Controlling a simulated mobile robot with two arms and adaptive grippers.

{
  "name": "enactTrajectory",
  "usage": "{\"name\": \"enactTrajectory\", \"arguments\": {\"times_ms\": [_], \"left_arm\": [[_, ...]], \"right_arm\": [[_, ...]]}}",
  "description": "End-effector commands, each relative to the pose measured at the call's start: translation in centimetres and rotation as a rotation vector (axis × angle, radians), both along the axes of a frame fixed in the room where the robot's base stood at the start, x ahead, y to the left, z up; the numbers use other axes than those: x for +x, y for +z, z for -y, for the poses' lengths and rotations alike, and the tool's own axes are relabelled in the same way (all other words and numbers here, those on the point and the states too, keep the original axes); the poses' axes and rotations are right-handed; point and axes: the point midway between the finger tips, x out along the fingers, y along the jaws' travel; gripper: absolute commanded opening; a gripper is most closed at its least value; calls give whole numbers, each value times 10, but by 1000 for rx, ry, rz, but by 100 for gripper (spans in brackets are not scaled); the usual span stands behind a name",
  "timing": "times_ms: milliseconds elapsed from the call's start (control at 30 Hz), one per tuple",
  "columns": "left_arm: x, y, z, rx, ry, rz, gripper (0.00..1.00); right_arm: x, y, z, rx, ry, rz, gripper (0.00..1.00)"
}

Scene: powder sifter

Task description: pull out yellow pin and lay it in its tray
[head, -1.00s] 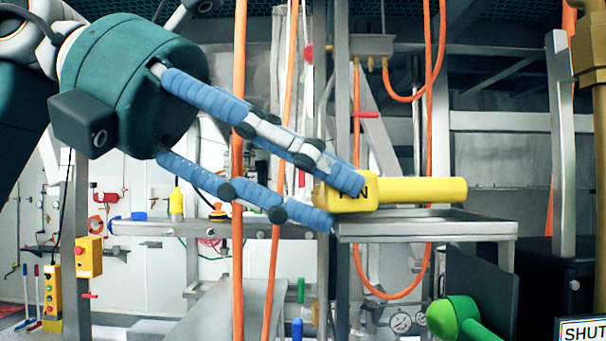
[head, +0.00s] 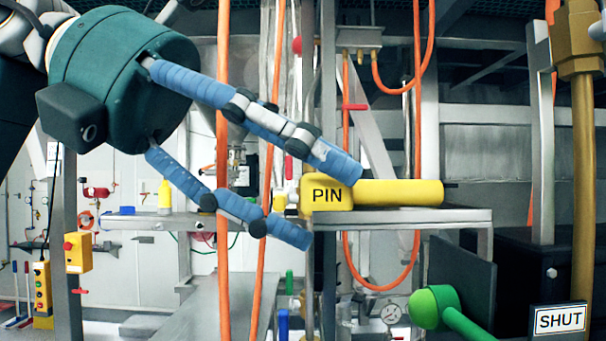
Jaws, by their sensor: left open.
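The yellow pin (head: 398,193) lies on its side on a grey metal tray (head: 460,215). Its block-shaped head, marked PIN, is at the left and its shaft points right. My left gripper (head: 332,203) is open, with blue-padded fingers. I cannot tell whether the upper finger touches the pin. My right gripper is not in view.
A green knob with a handle (head: 435,307) sits below the tray, near a SHUT sign (head: 560,319). Orange hoses (head: 223,150) hang behind my left gripper. A brass pipe (head: 582,190) stands at the right. A yellow button box (head: 78,252) is at the left.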

Motion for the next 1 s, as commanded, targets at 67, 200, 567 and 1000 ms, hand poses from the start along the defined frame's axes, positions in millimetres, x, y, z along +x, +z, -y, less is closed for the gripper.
{"name": "enactTrajectory", "arguments": {"times_ms": [67,200,567,1000], "left_arm": [[0,4,-5,-2,2,1,55],[1,14,-23,-4,4,1,55],[1,50,-84,-1,1,-1,55],[1,57,-100,2,-2,0,55]], "right_arm": [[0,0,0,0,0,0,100],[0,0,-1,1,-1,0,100],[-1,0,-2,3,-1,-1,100],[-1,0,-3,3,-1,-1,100]]}}
